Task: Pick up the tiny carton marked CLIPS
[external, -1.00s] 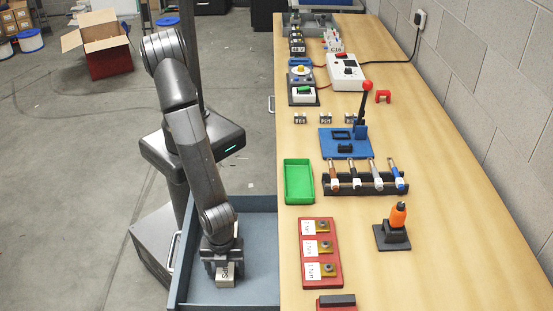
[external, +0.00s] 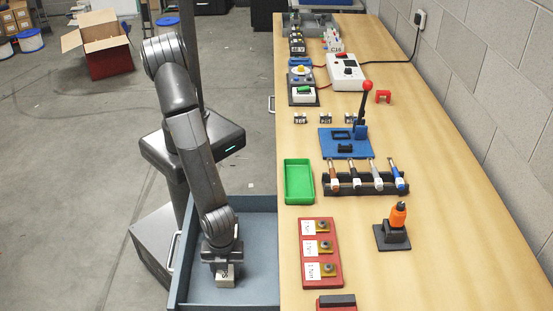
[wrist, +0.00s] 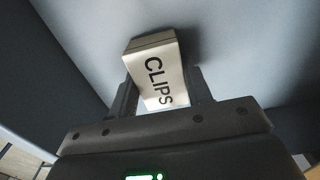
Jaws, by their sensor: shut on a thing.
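The tiny carton marked CLIPS (wrist: 157,78) is pale with black lettering and sits between my two gripper fingers in the wrist view. In the external view the carton (external: 225,279) shows under my gripper (external: 223,268), inside the open grey-blue drawer (external: 256,250). My gripper (wrist: 158,98) is shut on the carton, with a finger at each side. The carton looks slightly tilted in the wrist view. I cannot tell whether its base touches the drawer floor.
The drawer walls stand close around my gripper. To the right is the wooden bench (external: 440,215) with a green tray (external: 299,181), a red block holder (external: 320,253) and an orange-handled tool (external: 398,217). The drawer floor beside the carton looks clear.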

